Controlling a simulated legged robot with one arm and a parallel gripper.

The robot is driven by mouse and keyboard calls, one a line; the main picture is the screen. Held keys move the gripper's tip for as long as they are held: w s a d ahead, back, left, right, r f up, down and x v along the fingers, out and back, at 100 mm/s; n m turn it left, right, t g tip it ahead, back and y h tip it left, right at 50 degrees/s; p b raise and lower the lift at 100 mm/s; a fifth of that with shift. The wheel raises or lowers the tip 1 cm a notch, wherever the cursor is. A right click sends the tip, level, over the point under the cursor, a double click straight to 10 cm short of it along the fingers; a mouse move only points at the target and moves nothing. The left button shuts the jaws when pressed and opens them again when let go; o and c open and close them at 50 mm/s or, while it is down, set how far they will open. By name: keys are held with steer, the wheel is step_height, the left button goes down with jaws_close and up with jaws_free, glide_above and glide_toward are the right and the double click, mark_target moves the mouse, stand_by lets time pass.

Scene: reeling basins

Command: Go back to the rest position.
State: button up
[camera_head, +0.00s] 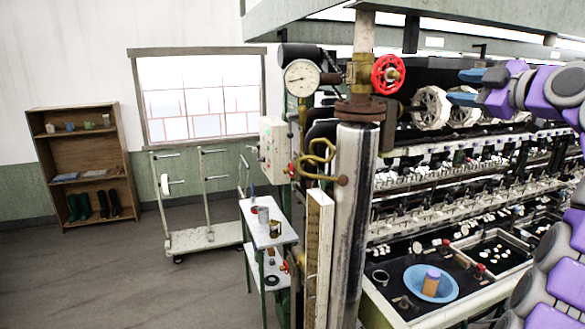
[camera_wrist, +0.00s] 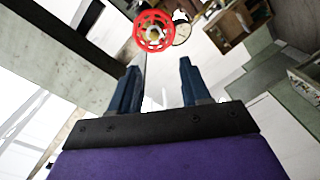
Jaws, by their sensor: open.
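My gripper (camera_head: 468,86) is at the upper right in the head view, raised in front of the reeling machine, with its blue fingers pointing left toward the red valve wheel (camera_head: 388,74). In the wrist view my gripper (camera_wrist: 157,82) has its two fingers spread apart with nothing between them. The red wheel (camera_wrist: 153,12) shows beyond the fingertips in that view, apart from them. My purple and grey arm runs along the right side of the head view.
A pressure gauge (camera_head: 301,78) and a thick metal pipe (camera_head: 352,220) stand left of my gripper. A small white table (camera_head: 283,238) and open floor lie left.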

steer(key=a+f+m+g+b, duration=0.6)
steer(key=a+f+m, duration=0.2)
steer(key=a+f, duration=0.8)
steer(key=s+a+f+m+g+b, duration=0.1)
steer(key=s+a+f+g+b, duration=0.15)
steer(key=s+f, duration=0.45)
steer(key=s+a+f+m+g+b, duration=0.1)
steer(key=s+a+f+m+g, duration=0.2)
steer(key=f, duration=0.7)
steer(key=s+a+f+g+h+b, duration=0.1)
steer(key=s+a+f, duration=0.1)
steer(key=s+f, duration=0.45)
steer(key=s+a+f+g+h+b, duration=0.1)
steer(key=s+a+f+h, duration=0.15)
steer(key=s+f, duration=0.45)
steer(key=s+d+f+m+g+h+b, duration=0.1)
steer(key=s+d+f+g+b, duration=0.1)
steer(key=s+f, duration=0.7)
steer(key=s+d+f+m+g+h+b, duration=0.1)
steer(key=s+d+f+m+g, duration=0.1)
steer(key=s+f, duration=0.6)
steer(key=s, duration=0.4)
steer(key=shift+s+d+f+h+b, duration=0.15)
steer(key=shift+s+f+h+b, duration=0.2)
steer(key=shift+f, duration=0.05)
steer(key=shift+g, duration=0.25)
